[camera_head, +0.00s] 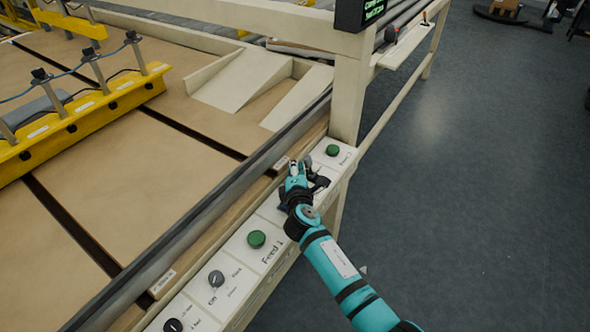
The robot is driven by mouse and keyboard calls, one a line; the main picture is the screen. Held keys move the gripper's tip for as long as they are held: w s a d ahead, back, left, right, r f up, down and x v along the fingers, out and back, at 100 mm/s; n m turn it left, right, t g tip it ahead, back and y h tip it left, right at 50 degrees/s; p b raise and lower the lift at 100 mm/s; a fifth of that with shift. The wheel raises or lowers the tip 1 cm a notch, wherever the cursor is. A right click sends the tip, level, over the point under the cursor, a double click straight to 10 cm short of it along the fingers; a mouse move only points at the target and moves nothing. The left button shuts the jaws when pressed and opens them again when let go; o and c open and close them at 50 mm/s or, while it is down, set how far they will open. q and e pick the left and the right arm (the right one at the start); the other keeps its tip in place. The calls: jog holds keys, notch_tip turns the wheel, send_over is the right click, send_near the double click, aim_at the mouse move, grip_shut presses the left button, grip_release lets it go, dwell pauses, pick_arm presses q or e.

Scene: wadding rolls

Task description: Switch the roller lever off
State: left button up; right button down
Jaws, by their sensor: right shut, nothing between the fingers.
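My right gripper (297,168) is shut and empty, low over the cream control panel (271,211) along the machine's edge. It is between two green buttons, the far one (332,150) and the near one (256,239), the latter by a "Feed" label. The gripper and wrist cover the panel there, so I cannot tell whether a lever is under them or whether they touch it. A black rotary knob (216,278) with an "Off" label is nearer, and another dark knob (173,325) is at the bottom edge. No roller lever can be clearly identified. My left gripper is out of view.
A dark rail (212,202) runs beside the panel, bordering the brown machine bed (135,190). A yellow beam (85,116) with upright fittings crosses the bed. A cream post (350,95) and a display (362,10) stand beyond the gripper.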

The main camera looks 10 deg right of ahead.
aim_at(306, 164)
jog(key=shift+s+d+b, duration=0.1)
jog(key=shift+b, duration=0.4)
jog(key=b, duration=0.1)
jog(key=m+t+b, duration=0.1)
jog(key=b, duration=0.1)
jog(key=shift+s+d+m, duration=0.2)
jog(key=shift+m, duration=0.1)
jog(key=shift+s+d+r, duration=0.1)
jog(key=shift+d+r, duration=0.05)
jog(key=shift+r, duration=0.05)
jog(key=shift+s+d+r, duration=0.1)
jog(key=shift+s+r, duration=0.05)
jog(key=shift+s+d+r, duration=0.25)
jog(key=shift+s+d, duration=0.3)
jog(key=shift+d, duration=0.1)
jog(key=shift+s+d+f, duration=0.1)
jog(key=shift+d+f, duration=0.05)
jog(key=shift+f, duration=0.05)
